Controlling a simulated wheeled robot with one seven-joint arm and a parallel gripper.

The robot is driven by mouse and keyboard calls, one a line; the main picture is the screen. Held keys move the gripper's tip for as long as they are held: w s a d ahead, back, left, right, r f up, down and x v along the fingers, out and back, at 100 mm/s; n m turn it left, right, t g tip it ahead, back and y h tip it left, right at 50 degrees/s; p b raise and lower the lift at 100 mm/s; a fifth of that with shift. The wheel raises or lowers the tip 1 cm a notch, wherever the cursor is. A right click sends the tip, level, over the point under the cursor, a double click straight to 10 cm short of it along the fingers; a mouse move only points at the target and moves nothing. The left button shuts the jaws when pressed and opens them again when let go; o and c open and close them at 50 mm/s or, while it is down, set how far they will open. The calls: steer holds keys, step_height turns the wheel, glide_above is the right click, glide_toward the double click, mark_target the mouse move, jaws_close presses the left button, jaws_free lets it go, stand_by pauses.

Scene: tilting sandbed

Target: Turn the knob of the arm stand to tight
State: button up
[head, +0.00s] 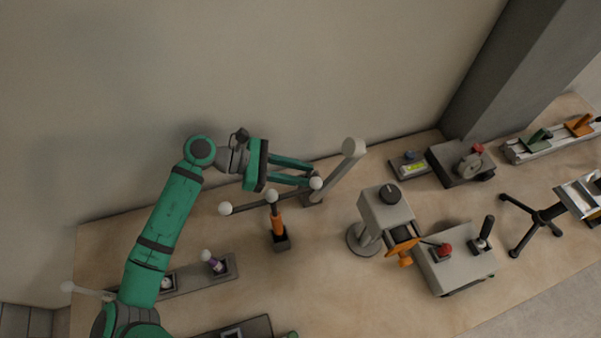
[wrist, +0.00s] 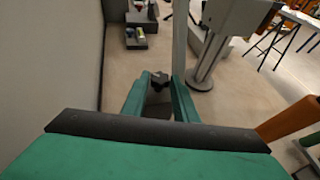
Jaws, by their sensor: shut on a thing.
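The arm stand is a pale grey post (head: 340,170) rising at a slant from a small dark base block (head: 311,197) near the wall. The post also shows in the wrist view (wrist: 180,42), just beyond the fingers. A dark lobed knob (wrist: 160,78) sits low beside the post, between my fingertips. My gripper (head: 313,178) reaches the foot of the post from the left, and its green fingers are shut on the knob, as the wrist view (wrist: 160,88) shows. In the head view the knob is hidden by the fingers. The knob's tightness cannot be told.
A grey box on a round-footed stand (head: 385,210) with an orange handwheel stands to the right. The wall is close behind.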

steer(key=o, duration=1)
steer(key=shift+s, duration=0.1)
